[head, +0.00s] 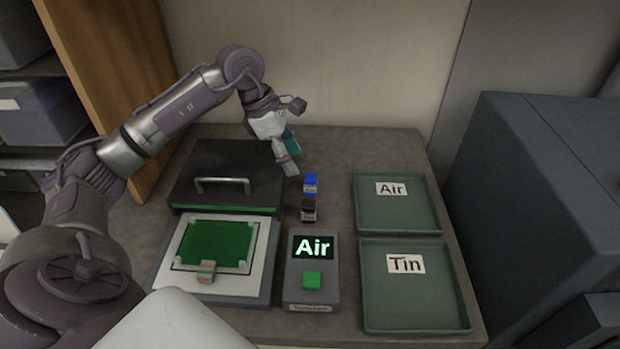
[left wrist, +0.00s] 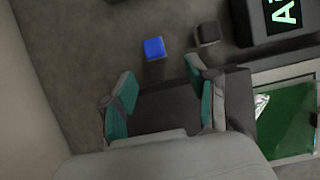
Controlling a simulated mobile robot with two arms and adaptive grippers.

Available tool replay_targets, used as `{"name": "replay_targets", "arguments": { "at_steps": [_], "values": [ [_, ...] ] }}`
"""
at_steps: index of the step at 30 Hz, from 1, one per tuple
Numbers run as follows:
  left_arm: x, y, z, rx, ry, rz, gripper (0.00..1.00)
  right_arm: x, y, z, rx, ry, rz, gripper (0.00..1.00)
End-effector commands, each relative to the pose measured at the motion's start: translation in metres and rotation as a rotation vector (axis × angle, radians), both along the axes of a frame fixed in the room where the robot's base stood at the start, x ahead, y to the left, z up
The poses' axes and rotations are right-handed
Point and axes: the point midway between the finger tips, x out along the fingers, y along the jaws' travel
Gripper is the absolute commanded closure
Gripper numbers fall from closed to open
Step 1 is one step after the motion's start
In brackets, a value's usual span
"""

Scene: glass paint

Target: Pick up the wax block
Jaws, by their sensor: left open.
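No block carries a readable wax label, so I cannot tell which one is the wax block. A small blue block (head: 310,184) and a small black block (head: 308,211) stand between the lidded box and the trays, each with a tiny label. Both also show in the left wrist view, blue (left wrist: 155,48) and black (left wrist: 207,33). A tan block (head: 207,271) sits at the front edge of the green glass panel (head: 215,242). My left gripper (head: 288,166) is open and empty, above and a little left of the blue block. My right gripper is out of view.
A dark box with a lid handle (head: 222,182) stands behind the green panel. A grey device (head: 311,270) reads "Air" above a green button. Green trays marked "Air" (head: 396,215) and "Tin" (head: 412,310) lie at right. The counter's back right is clear.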

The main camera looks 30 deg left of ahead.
Motion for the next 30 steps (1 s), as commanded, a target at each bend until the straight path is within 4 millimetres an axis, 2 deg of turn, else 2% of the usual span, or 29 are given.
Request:
{"name": "replay_targets", "arguments": {
  "at_steps": [4, 9, 12, 16, 21, 29, 30],
  "values": [
    [0.005, -0.009, -0.021, -0.003, 0.002, 0.000, 0.42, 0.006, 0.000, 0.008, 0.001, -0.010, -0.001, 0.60],
    [0.008, -0.012, -0.031, -0.001, -0.001, 0.000, 0.42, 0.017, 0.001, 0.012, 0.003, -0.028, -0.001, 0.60],
    [0.012, -0.017, -0.038, -0.003, 0.003, -0.001, 0.42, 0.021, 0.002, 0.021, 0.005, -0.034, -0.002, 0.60],
    [0.021, -0.027, -0.053, -0.004, 0.005, 0.000, 0.42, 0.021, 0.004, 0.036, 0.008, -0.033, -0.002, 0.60],
    [0.025, -0.032, -0.073, -0.002, 0.001, -0.001, 0.42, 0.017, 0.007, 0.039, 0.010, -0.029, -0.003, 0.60],
    [0.026, -0.032, -0.077, 0.001, -0.001, -0.001, 0.42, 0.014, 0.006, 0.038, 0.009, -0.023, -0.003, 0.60],
    [0.026, -0.032, -0.077, 0.001, -0.001, -0.001, 0.48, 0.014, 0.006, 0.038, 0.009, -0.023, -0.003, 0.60]
  ]
}}
